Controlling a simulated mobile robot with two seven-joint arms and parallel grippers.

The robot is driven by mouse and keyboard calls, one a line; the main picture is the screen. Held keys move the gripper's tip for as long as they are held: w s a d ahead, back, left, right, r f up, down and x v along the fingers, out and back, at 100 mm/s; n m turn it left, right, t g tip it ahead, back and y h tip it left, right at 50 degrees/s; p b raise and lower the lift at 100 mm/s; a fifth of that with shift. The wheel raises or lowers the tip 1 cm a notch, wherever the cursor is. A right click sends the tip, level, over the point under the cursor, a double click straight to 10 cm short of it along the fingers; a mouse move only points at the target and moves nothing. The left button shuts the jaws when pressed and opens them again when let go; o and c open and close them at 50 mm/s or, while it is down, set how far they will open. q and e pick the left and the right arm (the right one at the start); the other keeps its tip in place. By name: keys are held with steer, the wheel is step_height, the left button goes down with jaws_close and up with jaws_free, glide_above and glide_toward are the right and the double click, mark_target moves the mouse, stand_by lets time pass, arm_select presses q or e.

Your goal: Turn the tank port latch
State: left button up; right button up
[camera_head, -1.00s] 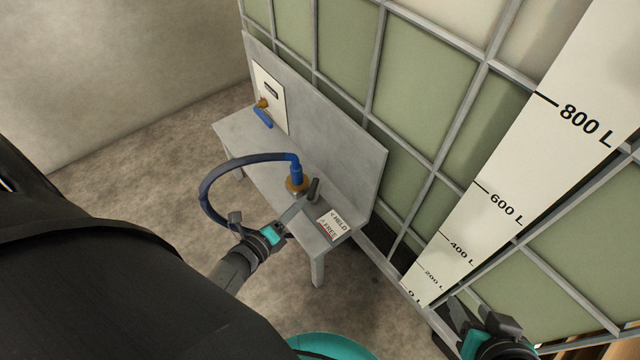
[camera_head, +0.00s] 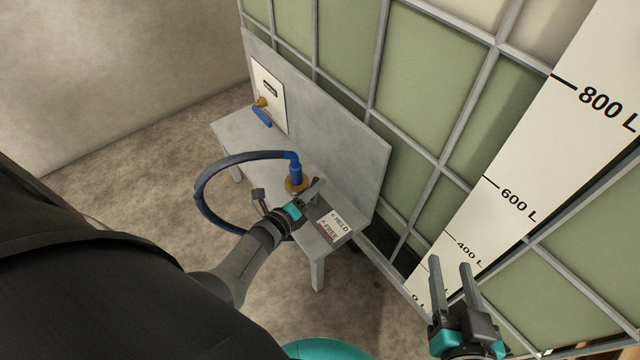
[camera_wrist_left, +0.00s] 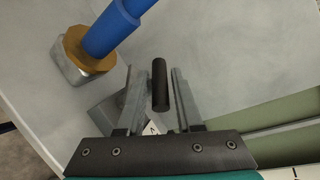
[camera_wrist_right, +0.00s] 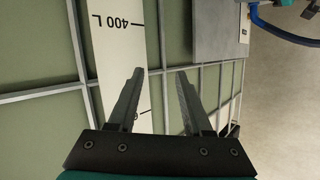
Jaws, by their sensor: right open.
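The latch's dark, rod-like handle (camera_wrist_left: 159,85) stands between the two fingers of my left gripper (camera_wrist_left: 156,72) in the left wrist view. The fingers are apart, with a narrow gap showing on each side of the handle. In the head view my left gripper (camera_head: 314,190) is at the bench, beside the brass collar (camera_head: 296,186) of the blue hose fitting, and mostly hides the latch. A label (camera_head: 337,226) reading HELD and FREE lies just right of it. My right gripper (camera_head: 450,264) is open and empty in front of the tank's level scale.
The blue hose (camera_head: 205,190) loops left of my left gripper. A grey bench (camera_head: 235,133) with a back panel (camera_head: 340,140) stands against the caged tank (camera_head: 420,95). A blue-handled valve (camera_head: 262,116) is on the panel's left. A white litre scale (camera_head: 520,190) runs up the tank.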

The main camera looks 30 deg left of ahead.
arm_select(q)
steer(key=shift+b+x, duration=0.4)
steer(key=shift+x, duration=0.55)
steer(key=shift+w+f, duration=0.1)
steer(key=shift+w, duration=0.45)
arm_select(e)
steer(key=shift+s+a+r+m+t+y, duration=0.15)
steer(key=shift+s+a+r+t+y, duration=0.2)
steer(key=shift+t, duration=0.35)
steer(key=shift+s+a+r+m+t+y, duration=0.2)
steer(key=shift+a+r+t, duration=0.15)
steer(key=shift+r+t, duration=0.25)
arm_select(q)
jaws_close()
